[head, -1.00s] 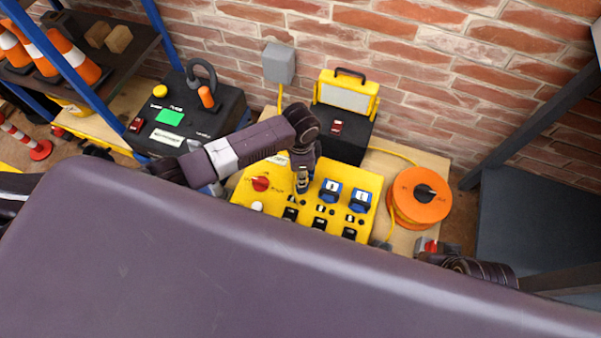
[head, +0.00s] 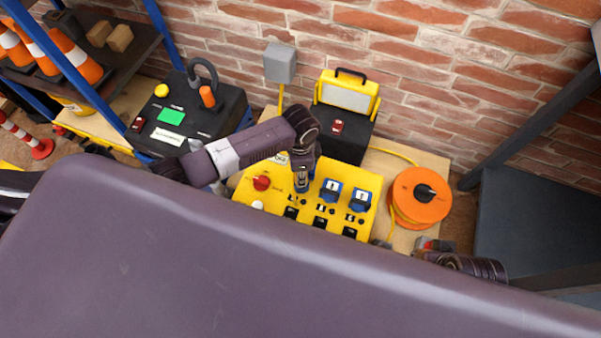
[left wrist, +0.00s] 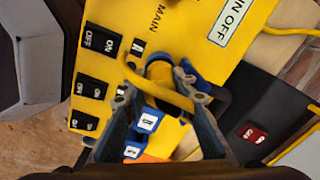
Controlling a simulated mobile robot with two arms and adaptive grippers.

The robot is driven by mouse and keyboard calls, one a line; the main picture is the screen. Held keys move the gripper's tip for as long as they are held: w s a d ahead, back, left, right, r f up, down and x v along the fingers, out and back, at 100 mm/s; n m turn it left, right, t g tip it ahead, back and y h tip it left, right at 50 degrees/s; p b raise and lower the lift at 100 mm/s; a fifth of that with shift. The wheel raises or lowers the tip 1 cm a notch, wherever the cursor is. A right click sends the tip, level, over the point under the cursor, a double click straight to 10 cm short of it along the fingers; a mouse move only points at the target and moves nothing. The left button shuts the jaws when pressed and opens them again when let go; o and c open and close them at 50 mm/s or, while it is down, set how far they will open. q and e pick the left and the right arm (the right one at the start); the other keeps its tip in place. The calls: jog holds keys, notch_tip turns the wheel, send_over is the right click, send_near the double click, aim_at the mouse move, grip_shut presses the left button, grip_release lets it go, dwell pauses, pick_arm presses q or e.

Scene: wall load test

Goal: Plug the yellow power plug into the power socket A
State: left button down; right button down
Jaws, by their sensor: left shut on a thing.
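The yellow power plug (left wrist: 160,72) sits between the fingers of my left gripper (left wrist: 165,108) in the left wrist view, with its yellow cable (left wrist: 158,94) curving across. Blue socket parts (left wrist: 186,72) show around the plug, beside the "A" label (left wrist: 137,46). I cannot tell how deep the plug sits. In the head view my left gripper (head: 301,180) is over the left socket position of the yellow panel (head: 270,198) and hides the plug. Two other blue sockets (head: 331,191) (head: 360,200) are to its right. My right gripper (head: 433,246) is only partly visible at lower right.
Black switches (head: 320,222) line the panel's front, with a red main knob (head: 261,183) at its left. An orange cable reel (head: 420,198) stands to the right. A black box (head: 345,140) with a yellow work lamp (head: 348,95) stands behind.

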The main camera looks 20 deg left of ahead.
pick_arm(q)
jog(key=shift+f, duration=0.45)
pick_arm(e)
jog(key=shift+s+a+r, duration=0.1)
jog(key=shift+s+r, duration=0.05)
jog(key=shift+r, duration=0.2)
pick_arm(q)
jog(key=c, duration=1.5)
grip_release()
pick_arm(e)
jog(key=shift+s+f, duration=0.1)
pick_arm(q)
jog(key=shift+o, duration=0.5)
jog(key=o, duration=0.4)
jog(key=shift+w, duration=0.1)
pick_arm(e)
jog(key=shift+f, duration=0.1)
pick_arm(q)
jog(key=shift+w+r, duration=0.15)
jog(key=shift+r, duration=0.1)
